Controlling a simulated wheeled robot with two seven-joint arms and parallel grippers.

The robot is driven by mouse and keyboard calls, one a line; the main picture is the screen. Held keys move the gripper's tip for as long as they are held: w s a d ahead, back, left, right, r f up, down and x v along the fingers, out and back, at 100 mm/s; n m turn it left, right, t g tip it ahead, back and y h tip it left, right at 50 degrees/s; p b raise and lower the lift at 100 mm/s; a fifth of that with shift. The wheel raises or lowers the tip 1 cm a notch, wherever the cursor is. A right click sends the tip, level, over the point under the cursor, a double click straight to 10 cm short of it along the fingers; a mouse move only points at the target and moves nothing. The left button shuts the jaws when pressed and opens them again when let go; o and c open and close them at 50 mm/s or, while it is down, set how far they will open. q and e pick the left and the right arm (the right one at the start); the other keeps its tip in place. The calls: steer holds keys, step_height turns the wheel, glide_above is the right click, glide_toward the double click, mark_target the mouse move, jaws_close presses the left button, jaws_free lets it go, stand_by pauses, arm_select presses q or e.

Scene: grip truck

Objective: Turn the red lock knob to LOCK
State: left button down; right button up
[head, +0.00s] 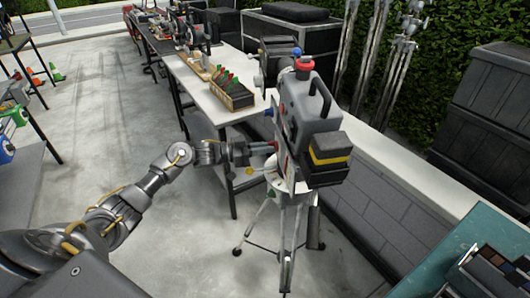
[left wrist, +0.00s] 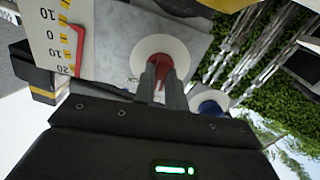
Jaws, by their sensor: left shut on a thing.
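The red lock knob (left wrist: 158,62) sits on a pale round disc on the grey side of the camera head in the left wrist view. My left gripper (left wrist: 160,78) is shut on the knob, its two fingers closed around it and hiding part of it. In the head view my left gripper (head: 262,148) reaches the left side of the tripod-mounted camera (head: 314,115). The LOCK marking cannot be read. My right gripper does not show.
A blue knob (left wrist: 212,103) and a scale plate (left wrist: 58,38) flank the red knob. A long table (head: 205,88) with a crate of coloured items (head: 238,103) stands behind. A low block wall (head: 400,200) runs at the right. Open floor (head: 105,90) lies at left.

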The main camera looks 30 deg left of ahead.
arm_select(q)
steer(key=m+b, duration=0.2)
steer(key=m, duration=0.1)
steer(key=shift+f+m, duration=0.2)
steer(key=shift+m, duration=0.1)
steer(key=shift+r+m+b, duration=0.15)
steer(key=shift+m+b, duration=1.25)
steer(key=shift+m, duration=0.1)
